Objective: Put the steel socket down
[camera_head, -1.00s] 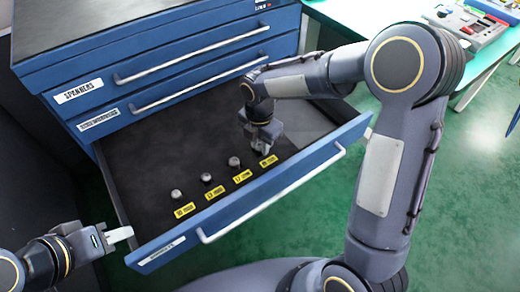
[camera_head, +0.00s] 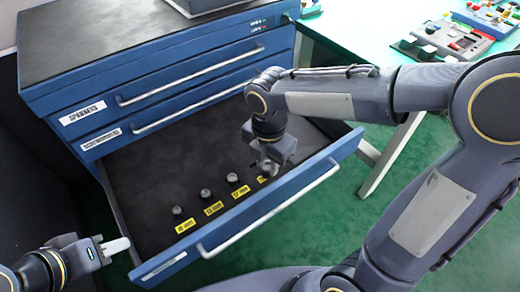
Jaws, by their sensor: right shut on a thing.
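My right gripper (camera_head: 268,166) points down into the open drawer (camera_head: 268,216), at the right end of a row of sockets. It is shut on the steel socket, of which only a small grey part shows between the fingers. The gripper partly covers the fourth yellow label. I cannot tell whether the held socket touches the drawer floor. Three other steel sockets stand upright in the drawer: left (camera_head: 176,211), middle (camera_head: 206,194) and right (camera_head: 232,178), each behind a yellow label. My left gripper (camera_head: 120,246) is outside the drawer's left front corner; its finger gap does not show clearly.
Shut blue drawers marked spanners (camera_head: 83,113) and screwdrivers (camera_head: 102,138) sit above the open one. The drawer floor behind the sockets is clear. A pale workbench (camera_head: 350,35) with coloured parts stands at the right rear.

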